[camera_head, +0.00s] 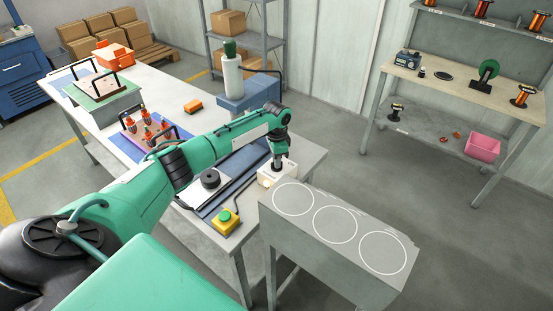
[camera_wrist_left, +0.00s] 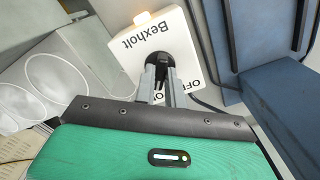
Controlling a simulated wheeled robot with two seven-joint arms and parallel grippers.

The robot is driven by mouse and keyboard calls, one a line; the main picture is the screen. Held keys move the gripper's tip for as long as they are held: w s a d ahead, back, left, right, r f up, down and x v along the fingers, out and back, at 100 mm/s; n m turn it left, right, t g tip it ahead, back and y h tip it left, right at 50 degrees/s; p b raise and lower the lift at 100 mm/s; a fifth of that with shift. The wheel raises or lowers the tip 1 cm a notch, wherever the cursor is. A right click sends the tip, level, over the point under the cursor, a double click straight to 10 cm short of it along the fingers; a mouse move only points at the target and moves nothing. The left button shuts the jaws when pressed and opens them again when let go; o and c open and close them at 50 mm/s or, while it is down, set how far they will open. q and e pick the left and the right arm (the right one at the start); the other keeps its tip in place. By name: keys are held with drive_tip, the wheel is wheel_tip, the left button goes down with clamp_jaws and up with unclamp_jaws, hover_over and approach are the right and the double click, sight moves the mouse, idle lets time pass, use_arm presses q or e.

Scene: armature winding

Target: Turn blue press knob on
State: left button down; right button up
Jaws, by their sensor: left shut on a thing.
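A white control box (camera_head: 268,181) stands at the right end of the long table; in the left wrist view the box (camera_wrist_left: 122,42) reads "Bexholt", with "OFF" lettering near the knob. A small pale orange piece (camera_wrist_left: 143,16) shows at its edge. A black knob (camera_wrist_left: 155,56) sits on the box. My left gripper (camera_head: 279,163) reaches down to the box, and in the left wrist view its fingers (camera_wrist_left: 157,77) are shut on the knob. The knob's pointer is partly hidden by the fingers. The blue press body (camera_wrist_left: 283,95) lies beside the box. My right gripper is not in view.
A grey stand (camera_head: 315,248) with several white circles is in front of the box. A green button on a yellow base (camera_head: 225,220) and a black round part (camera_head: 210,179) are near my arm. A blue machine (camera_head: 248,92) stands behind. Open floor lies right.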

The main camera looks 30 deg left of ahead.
use_arm(q)
drive_tip(key=shift+r, duration=0.1)
idle(0.4)
drive_tip(key=c, duration=1.5)
unclamp_jaws()
drive_tip(key=shift+o, duration=0.2)
wheel_tip(320, 180, up, 14)
drive_tip(key=b, duration=0.3)
